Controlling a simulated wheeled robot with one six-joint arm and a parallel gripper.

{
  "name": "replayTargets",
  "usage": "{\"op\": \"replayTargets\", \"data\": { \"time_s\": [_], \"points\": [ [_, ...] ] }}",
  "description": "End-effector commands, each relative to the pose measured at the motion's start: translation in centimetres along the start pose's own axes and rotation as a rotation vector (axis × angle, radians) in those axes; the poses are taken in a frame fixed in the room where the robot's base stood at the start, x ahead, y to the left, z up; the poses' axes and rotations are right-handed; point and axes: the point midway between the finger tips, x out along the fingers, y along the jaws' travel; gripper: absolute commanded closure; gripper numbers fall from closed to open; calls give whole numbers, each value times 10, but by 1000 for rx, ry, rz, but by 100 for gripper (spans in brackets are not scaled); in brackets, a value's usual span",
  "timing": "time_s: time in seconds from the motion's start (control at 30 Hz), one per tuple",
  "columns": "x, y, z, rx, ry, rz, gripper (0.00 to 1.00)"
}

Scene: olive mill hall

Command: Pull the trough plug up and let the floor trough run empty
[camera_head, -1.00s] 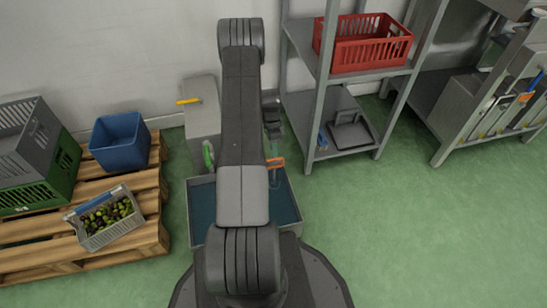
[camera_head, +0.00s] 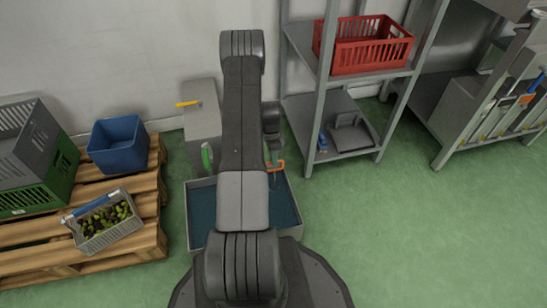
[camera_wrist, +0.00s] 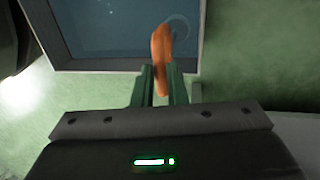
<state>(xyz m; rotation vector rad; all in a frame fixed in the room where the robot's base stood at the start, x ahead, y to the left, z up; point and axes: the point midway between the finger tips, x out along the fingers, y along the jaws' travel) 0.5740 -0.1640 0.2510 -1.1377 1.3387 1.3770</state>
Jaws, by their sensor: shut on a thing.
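The floor trough (camera_head: 195,217) is a grey-rimmed rectangular basin with dark blue water in it, standing on the green floor in front of my base. The orange plug handle (camera_head: 276,166) shows at the right of my arm, over the trough. In the wrist view the orange handle (camera_wrist: 160,55) stands between the two greenish fingers of my gripper (camera_wrist: 162,85), which is shut on it. The trough's rim (camera_wrist: 120,64) and water lie beyond it, with a faint round outline in the water. My arm covers the middle of the trough in the head view.
A grey box with a yellow lever (camera_head: 188,103) stands behind the trough. A pallet (camera_head: 150,210) with crates and olives is at the left. A metal shelf (camera_head: 340,110) with a red crate (camera_head: 365,50) is at the right. Green floor is free at lower right.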

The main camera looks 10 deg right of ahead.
Motion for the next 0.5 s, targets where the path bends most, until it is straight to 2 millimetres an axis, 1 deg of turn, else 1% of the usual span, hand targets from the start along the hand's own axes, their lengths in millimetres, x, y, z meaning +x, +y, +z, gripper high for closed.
{"op": "replayTargets", "data": {
  "time_s": [0.07, 0.13, 0.3, 0.37, 0.5],
  "points": [
    [-5, 1, 0, 0, 0, 0, 100],
    [-14, 2, 0, 0, 0, -1, 100],
    [-42, 8, 0, 0, 0, 0, 100],
    [-45, 9, 0, 0, 0, 1, 100],
    [-45, 9, 0, 0, 0, 1, 100]
  ]
}}
